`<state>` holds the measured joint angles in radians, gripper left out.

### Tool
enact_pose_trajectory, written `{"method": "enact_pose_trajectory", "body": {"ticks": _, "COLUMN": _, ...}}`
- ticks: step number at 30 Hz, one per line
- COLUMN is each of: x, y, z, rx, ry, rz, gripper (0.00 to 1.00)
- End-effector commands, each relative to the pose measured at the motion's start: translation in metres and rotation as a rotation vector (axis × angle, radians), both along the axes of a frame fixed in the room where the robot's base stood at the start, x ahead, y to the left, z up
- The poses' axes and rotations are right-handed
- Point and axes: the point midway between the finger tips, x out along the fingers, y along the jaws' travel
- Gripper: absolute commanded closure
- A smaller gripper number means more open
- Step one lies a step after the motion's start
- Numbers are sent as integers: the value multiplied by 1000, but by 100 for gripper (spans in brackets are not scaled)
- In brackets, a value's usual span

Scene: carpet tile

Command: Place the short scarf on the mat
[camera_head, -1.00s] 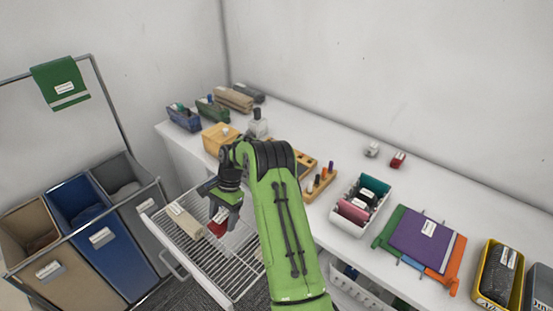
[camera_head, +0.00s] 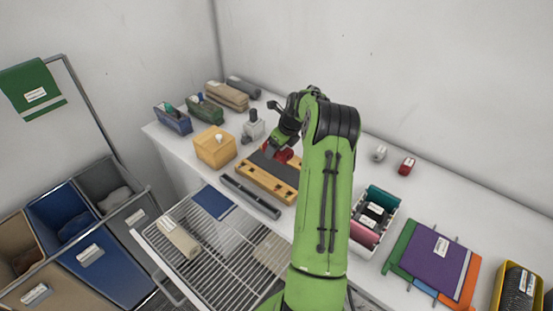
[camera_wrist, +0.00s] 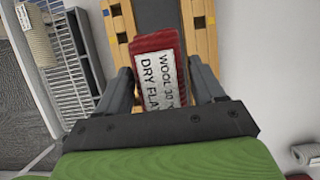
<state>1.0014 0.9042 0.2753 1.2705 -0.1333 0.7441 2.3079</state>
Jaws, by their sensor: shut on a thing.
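A red folded piece with a white label reading "WOOL 30" and "DRY FLAT", apparently the short scarf (camera_wrist: 150,43), is between my gripper's fingers (camera_wrist: 162,82). In the head view my gripper (camera_head: 283,147) is shut on it over the counter, and the red scarf (camera_head: 277,152) is partly hidden by the arm. Below it lies a dark grey strip, possibly the mat (camera_head: 272,168), between yellow wooden rails (camera_head: 262,184). The strip also shows in the wrist view (camera_wrist: 158,15). I cannot tell whether the scarf touches it.
A wire drawer (camera_head: 212,270) stands open at the front, with a beige roll (camera_head: 178,237) and a flat blue piece (camera_head: 213,202). A dark bar (camera_head: 250,196) lies before the rails. A yellow box (camera_head: 214,148) stands left, a white bin (camera_head: 365,245) right.

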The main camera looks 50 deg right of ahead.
Motion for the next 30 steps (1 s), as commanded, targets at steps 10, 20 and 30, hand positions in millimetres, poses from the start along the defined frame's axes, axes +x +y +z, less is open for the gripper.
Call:
{"method": "enact_pose_trajectory", "body": {"ticks": 10, "x": 1, "y": 0, "z": -56, "rx": 0, "ry": 1, "rz": 2, "gripper": 66}}
{"method": "enact_pose_trajectory", "body": {"ticks": 20, "x": 1, "y": 0, "z": -61, "rx": -1, "ry": -1, "rz": 4, "gripper": 66}}
{"method": "enact_pose_trajectory", "body": {"ticks": 30, "x": 1, "y": 0, "z": -60, "rx": -2, "ry": 0, "rz": 4, "gripper": 6}}
